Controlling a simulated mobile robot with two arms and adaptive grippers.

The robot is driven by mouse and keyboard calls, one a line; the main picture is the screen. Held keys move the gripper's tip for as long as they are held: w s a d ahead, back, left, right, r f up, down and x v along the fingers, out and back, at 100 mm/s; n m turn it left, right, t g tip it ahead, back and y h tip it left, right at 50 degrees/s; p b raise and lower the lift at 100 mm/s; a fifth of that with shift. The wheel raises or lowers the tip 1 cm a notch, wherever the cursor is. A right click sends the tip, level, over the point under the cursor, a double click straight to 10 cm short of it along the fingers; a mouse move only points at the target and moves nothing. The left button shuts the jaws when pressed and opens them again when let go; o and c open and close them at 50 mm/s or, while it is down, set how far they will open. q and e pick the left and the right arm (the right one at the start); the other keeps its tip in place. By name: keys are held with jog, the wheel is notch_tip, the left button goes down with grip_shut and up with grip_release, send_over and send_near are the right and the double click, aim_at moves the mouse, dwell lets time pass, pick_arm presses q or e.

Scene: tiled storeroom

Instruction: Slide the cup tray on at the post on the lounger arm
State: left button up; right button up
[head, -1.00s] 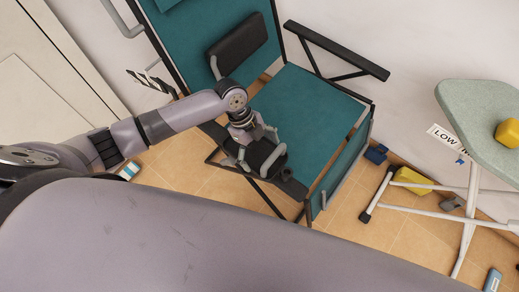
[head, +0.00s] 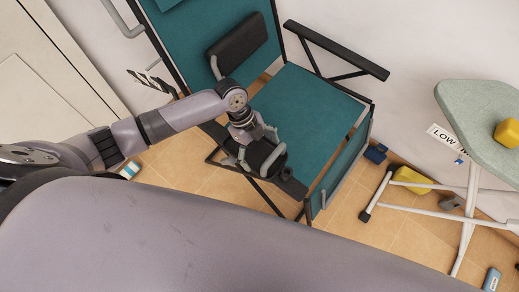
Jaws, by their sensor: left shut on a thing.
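The teal lounger (head: 315,108) with a black frame stands in the middle of the head view. Its near arm (head: 292,188) is a dark bar, partly covered by my left gripper. My left gripper (head: 262,153) is over this arm, shut on a dark piece that looks like the cup tray (head: 268,150). Fingers and wrist hide much of the tray. I cannot make out the post, or tell whether the tray touches it. My right gripper is not in view.
The lounger's far arm (head: 335,48) is bare. A black headrest pad (head: 238,42) lies against the backrest. An ironing board (head: 475,112) with a yellow block (head: 508,132) stands at right. Blue and yellow items lie on the floor below. Tiled floor is free in front of the lounger.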

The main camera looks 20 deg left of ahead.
aim_at(258, 154)
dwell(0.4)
pick_arm(q)
jog(key=shift+f+b, duration=1.2)
jog(key=shift+f, duration=0.8)
jog(key=o, duration=1)
jog(key=v, duration=1.2)
